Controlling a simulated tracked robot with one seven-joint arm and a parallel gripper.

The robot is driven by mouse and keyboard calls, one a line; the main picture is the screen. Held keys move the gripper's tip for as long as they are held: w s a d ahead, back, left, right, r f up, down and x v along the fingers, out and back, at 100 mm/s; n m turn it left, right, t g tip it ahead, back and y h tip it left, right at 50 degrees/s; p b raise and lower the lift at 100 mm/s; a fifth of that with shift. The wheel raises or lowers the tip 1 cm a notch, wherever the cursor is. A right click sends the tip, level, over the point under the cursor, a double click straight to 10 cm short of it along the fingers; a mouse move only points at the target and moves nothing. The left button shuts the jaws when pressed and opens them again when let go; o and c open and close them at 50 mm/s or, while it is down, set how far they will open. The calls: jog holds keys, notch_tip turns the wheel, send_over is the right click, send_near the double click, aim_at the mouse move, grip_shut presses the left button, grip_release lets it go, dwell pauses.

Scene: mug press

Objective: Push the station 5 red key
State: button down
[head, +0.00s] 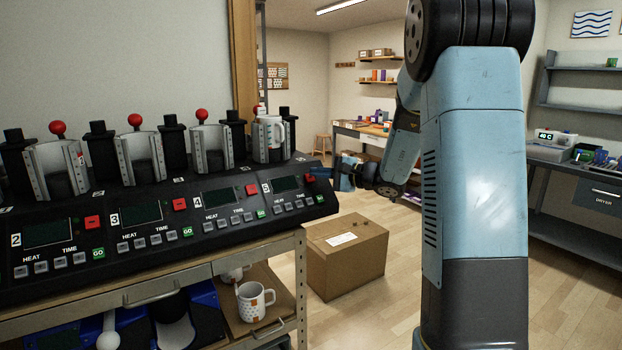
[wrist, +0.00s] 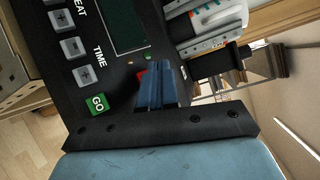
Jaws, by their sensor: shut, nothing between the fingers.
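The station 5 panel is at the right end of the black press console (head: 150,262), with a dark display (head: 286,184) and a green GO key (head: 308,201). Its red key (wrist: 141,76) shows as a small red patch in the wrist view, partly hidden behind my fingers. My gripper (head: 316,172) reaches in from the right at the console's right end. Its blue fingers (wrist: 154,70) are shut with nothing between them and lie over or just beside the red key. I cannot tell whether they touch it.
Stations 2, 3 and 4 have their own red keys, such as station 4's (head: 252,189), to the left. A white mug (head: 268,138) is in the station 5 press. A cardboard box (head: 345,255) stands on the floor to the right. A patterned mug (head: 254,301) sits on the shelf below.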

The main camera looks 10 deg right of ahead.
jog(key=s+d+r, duration=0.1)
jog(key=s+r, duration=0.3)
jog(key=shift+d, duration=0.15)
dwell(0.7)
jog(key=shift+s, duration=0.1)
jog(key=s+a+n+g+h, duration=0.1)
jog(key=s+a+n+g, duration=0.25)
jog(key=s, duration=0.55)
jog(key=s+a+n+g+h, duration=0.1)
jog(key=s+a+n+g, duration=0.3)
jog(key=s, duration=0.5)
jog(key=s+d+f+n+h, duration=0.1)
jog(key=s+d+n+h, duration=0.1)
jog(key=s+h, duration=0.3)
jog(key=s+d+f+n+t+h, duration=0.1)
jog(key=s+h, duration=0.4)
jog(key=s, duration=0.6)
jog(key=d+n, duration=0.1)
jog(key=d, duration=0.1)
jog(key=shift+d+f, duration=0.25)
jog(key=shift+d, duration=0.15)
